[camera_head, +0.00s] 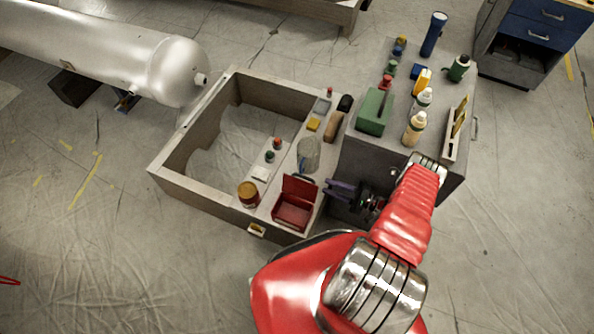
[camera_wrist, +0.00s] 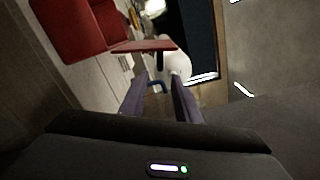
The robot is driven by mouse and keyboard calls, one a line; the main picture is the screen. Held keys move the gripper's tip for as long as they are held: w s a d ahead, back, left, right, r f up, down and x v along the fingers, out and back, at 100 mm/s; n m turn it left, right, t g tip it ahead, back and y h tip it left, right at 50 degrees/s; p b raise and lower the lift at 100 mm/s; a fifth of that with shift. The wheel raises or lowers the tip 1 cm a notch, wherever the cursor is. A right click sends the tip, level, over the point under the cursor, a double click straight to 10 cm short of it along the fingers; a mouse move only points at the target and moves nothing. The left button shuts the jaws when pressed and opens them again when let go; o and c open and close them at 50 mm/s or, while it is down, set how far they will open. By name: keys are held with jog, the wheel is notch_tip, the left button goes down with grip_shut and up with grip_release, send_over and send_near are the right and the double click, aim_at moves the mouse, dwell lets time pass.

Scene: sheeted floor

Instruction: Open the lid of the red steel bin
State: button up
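The red steel bin (camera_head: 292,212) sits on the near right part of the wooden frame's ledge. Its red lid (camera_head: 299,188) stands raised at the back edge, and the inside of the bin shows. In the wrist view the bin (camera_wrist: 72,28) is at the upper left, with the lid (camera_wrist: 145,46) seen almost edge-on. My gripper (camera_head: 328,189) is just right of the raised lid. In the wrist view my gripper (camera_wrist: 158,80) has its two fingers parted with nothing between them. The lid lies beyond the fingertips; whether they touch it is unclear.
A clear jug (camera_head: 308,154) with a blue handle stands behind the lid. An amber-lidded jar (camera_head: 248,194) is left of the bin. A grey cabinet (camera_head: 381,157) with bottles and a green box (camera_head: 375,111) stands close right.

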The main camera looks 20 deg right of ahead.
aim_at(295, 174)
jog(key=shift+w, duration=0.15)
jog(key=x, duration=1.3)
jog(key=shift+w+a, duration=0.15)
jog(key=shift+a, duration=0.1)
jog(key=shift+c, duration=0.5)
grip_shut()
